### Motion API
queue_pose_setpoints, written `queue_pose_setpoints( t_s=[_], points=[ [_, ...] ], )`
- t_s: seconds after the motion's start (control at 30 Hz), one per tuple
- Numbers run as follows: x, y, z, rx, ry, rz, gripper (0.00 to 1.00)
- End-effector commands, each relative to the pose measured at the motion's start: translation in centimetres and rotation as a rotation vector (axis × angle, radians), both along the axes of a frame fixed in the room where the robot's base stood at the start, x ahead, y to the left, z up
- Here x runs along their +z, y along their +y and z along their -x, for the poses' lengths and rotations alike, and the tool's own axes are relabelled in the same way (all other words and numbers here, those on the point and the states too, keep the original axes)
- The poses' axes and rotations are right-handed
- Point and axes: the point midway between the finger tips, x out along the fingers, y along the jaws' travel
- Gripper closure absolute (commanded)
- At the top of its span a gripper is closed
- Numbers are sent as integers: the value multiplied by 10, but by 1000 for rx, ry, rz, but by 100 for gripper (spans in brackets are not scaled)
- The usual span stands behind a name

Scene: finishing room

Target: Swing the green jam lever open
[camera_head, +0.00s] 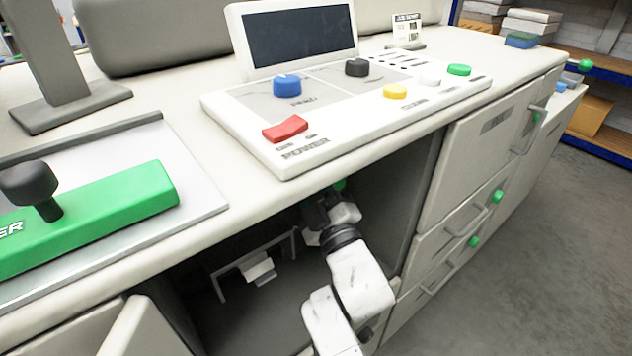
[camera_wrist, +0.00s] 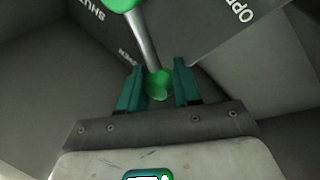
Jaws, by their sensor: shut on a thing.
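The green jam lever shows in the wrist view as a metal rod (camera_wrist: 143,38) running from a green hub at the top edge down to a green round knob (camera_wrist: 159,84). My gripper (camera_wrist: 160,72) has its teal fingers on either side of the knob and is shut on it. "SHUT" is printed on the dark panel (camera_wrist: 85,32) left of the rod, and "OPEN" is printed to the right. In the head view my gripper (camera_head: 322,208) is inside the open compartment under the counter. A small green bit of the lever (camera_head: 340,184) shows there; the rest is hidden.
The compartment's side wall (camera_head: 418,205) stands close right of my arm. A grey bracket (camera_head: 228,268) with a pale block is to the left inside. Above are the counter edge and control panel (camera_head: 345,105). An open door (camera_head: 145,330) stands at lower left; floor is clear at right.

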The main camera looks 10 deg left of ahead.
Motion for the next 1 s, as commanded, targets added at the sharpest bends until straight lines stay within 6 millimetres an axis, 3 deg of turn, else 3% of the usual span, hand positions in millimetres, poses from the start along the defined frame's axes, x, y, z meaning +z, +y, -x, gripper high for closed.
queue_pose_setpoints(
  t_s=[0.03, 0.33, 1.0],
  points=[
    [-9, 0, 0, -2, -32, 28, 100],
    [-24, 5, 6, -1, -198, 159, 100],
    [-32, 7, 9, 1, -301, 238, 100]
  ],
)
